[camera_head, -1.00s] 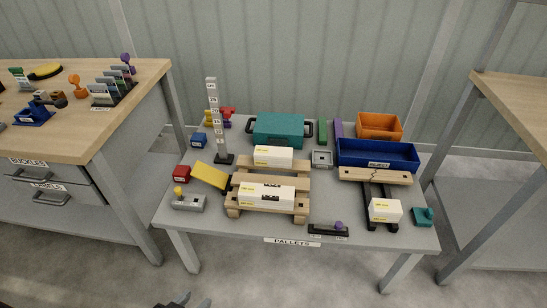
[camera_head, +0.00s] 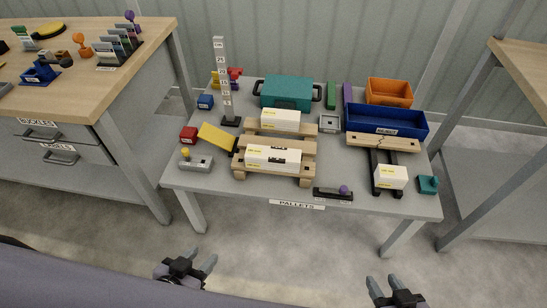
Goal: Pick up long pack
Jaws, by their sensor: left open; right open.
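The long pack (camera_head: 273,158) is a white box with yellow labels and dark marks on it. It lies across the front of a wooden pallet (camera_head: 240,172) on the grey table. A shorter white pack (camera_head: 280,121) lies at the back of the same pallet. Another white pack (camera_head: 391,177) sits on a dark stand at the right. My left gripper (camera_head: 207,264) is open and empty, low in front of the table. My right gripper (camera_head: 383,283) is open and empty, in front of the table toward the right. Both are well apart from the packs.
A measuring post (camera_head: 223,80) and a yellow ramp (camera_head: 218,138) stand left of the pallet. Behind are a teal case (camera_head: 287,92), a blue bin (camera_head: 385,122) and an orange bin (camera_head: 389,92). Workbenches flank the table. A small black holder (camera_head: 332,194) sits at the front edge.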

